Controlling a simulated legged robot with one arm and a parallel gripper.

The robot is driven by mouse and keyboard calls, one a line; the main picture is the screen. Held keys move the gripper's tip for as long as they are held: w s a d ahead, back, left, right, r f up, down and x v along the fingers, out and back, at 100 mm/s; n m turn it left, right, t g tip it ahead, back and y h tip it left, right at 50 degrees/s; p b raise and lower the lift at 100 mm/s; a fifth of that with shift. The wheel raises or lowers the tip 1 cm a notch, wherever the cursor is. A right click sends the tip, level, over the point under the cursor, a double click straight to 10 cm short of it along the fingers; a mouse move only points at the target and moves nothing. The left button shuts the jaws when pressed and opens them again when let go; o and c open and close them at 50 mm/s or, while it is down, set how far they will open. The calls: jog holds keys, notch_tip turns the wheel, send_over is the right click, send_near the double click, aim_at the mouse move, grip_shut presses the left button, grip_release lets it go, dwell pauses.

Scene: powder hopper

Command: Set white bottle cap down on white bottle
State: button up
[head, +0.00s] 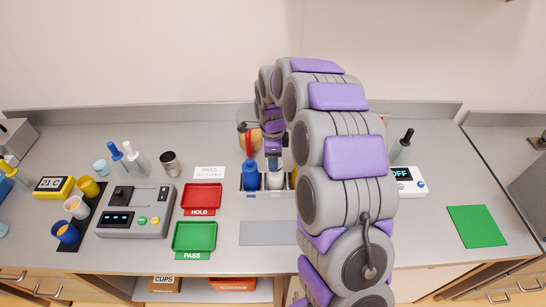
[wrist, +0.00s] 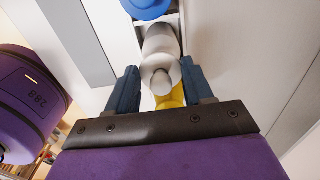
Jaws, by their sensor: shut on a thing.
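My gripper (head: 273,160) points down over the rack (head: 265,194) at the back middle of the bench. In the wrist view its two blue fingers (wrist: 160,72) are shut on the white bottle cap (wrist: 161,82), which has a rounded knob. The white bottle (head: 274,181) stands upright in the rack under my gripper. In the wrist view the white bottle (wrist: 160,42) shows just beyond the cap, in line with it. I cannot tell whether cap and bottle touch. The cap is not clearly visible in the head view.
A blue bottle (head: 250,176) stands left of the white one. A yellow thing (wrist: 172,99) shows behind the cap in the wrist view. My arm hides the bench right of the rack.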

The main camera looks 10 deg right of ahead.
jog(key=shift+f, duration=0.6)
dwell(0.3)
jog(key=o, duration=1.4)
jog(key=shift+o, duration=0.2)
jog(key=shift+r, duration=0.1)
jog(key=shift+r+p, duration=0.8)
jog(key=shift+r, duration=2.15)
